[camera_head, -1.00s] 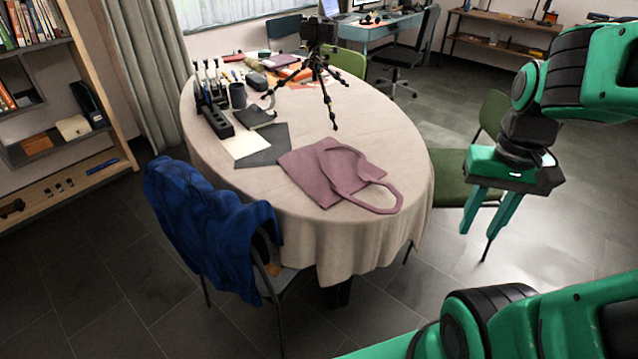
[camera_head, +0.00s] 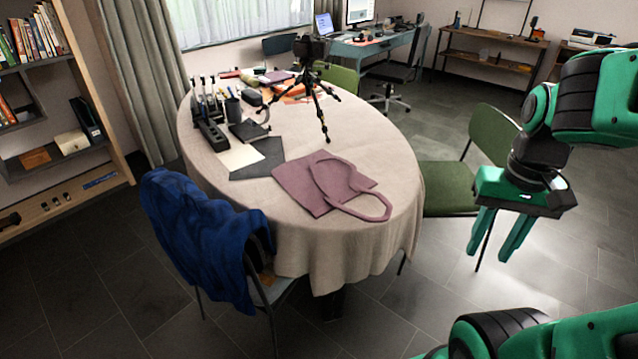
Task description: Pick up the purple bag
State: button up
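The purple bag (camera_head: 308,185) lies flat on the near right part of the oval table, which has a beige cloth (camera_head: 370,140). Its looped handle (camera_head: 385,205) points right, toward the table's edge. My gripper (camera_head: 492,255) hangs to the right of the table, pointing down, in front of a green chair. Its two green fingers are apart with nothing seen between them. It is well clear of the bag.
A black tripod (camera_head: 312,90) stands on the table behind the bag. Dark and white sheets (camera_head: 255,160), a power strip (camera_head: 212,132) and pens lie to the left. A chair with a blue jacket (camera_head: 195,235) stands at the near left, a green chair (camera_head: 450,185) at the right.

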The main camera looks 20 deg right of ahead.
aim_at(320, 181)
jog(key=u, duration=1.4)
jog(key=k, duration=0.65)
jog(key=z, duration=1.45)
jog(key=i, duration=1)
jog(key=u, duration=0.05)
